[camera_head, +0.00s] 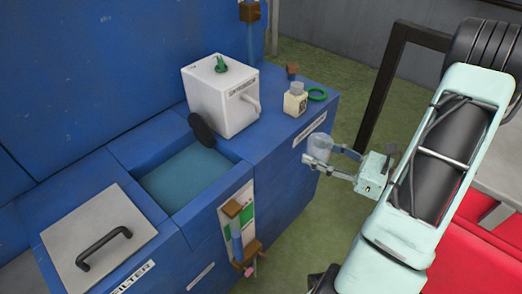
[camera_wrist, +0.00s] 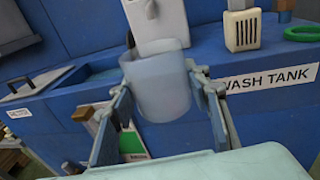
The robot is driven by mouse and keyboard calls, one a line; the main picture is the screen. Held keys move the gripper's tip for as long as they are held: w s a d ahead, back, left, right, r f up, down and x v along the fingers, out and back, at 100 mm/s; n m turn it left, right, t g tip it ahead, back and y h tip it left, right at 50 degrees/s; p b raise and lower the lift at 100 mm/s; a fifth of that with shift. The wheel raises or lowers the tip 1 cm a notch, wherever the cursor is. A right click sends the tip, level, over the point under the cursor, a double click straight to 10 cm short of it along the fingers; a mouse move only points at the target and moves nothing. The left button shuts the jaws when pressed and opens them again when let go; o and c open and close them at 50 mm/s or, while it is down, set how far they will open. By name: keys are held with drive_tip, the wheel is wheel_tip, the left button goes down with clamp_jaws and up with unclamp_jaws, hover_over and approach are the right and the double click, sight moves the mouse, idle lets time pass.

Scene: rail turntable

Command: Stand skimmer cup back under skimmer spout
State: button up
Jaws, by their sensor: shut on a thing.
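The skimmer cup (camera_wrist: 157,82) is a translucent, pale open-topped cup. My gripper (camera_head: 333,157) is shut on it and holds it roughly upright, in the air in front of the blue tank's right part. The cup also shows in the head view (camera_head: 320,147). In the wrist view the fingers (camera_wrist: 157,95) sit on both sides of the cup. The skimmer (camera_head: 220,98) is a white box with a green knob on top, standing on the tank's top. Its pale spout (camera_head: 251,104) is on its right-hand front side, and the cup is apart from it.
A lid with a black handle (camera_head: 104,239) is farther left. A dark post (camera_head: 380,95) stands behind.

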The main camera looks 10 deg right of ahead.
sight(261, 139)
drive_tip(key=shift+s+d+f, duration=0.1)
drive_tip(key=shift+s+f, duration=0.05)
drive_tip(key=shift+f, duration=0.2)
drive_tip(key=shift+w+a, duration=0.25)
drive_tip(key=shift+a, duration=0.05)
drive_tip(key=x, duration=0.5)
drive_tip(key=b+x, duration=0.1)
drive_tip(key=x, duration=0.5)
drive_tip(key=r+x, duration=0.1)
drive_tip(key=x, duration=0.5)
drive_tip(key=shift+a, duration=0.25)
drive_tip(key=shift+d+f+b, duration=0.15)
drive_tip(key=shift+f+b, duration=0.1)
drive_tip(key=shift+b, duration=0.1)
drive_tip(key=shift+f, duration=0.15)
drive_tip(key=shift+f, duration=0.15)
drive_tip(key=o, duration=1)
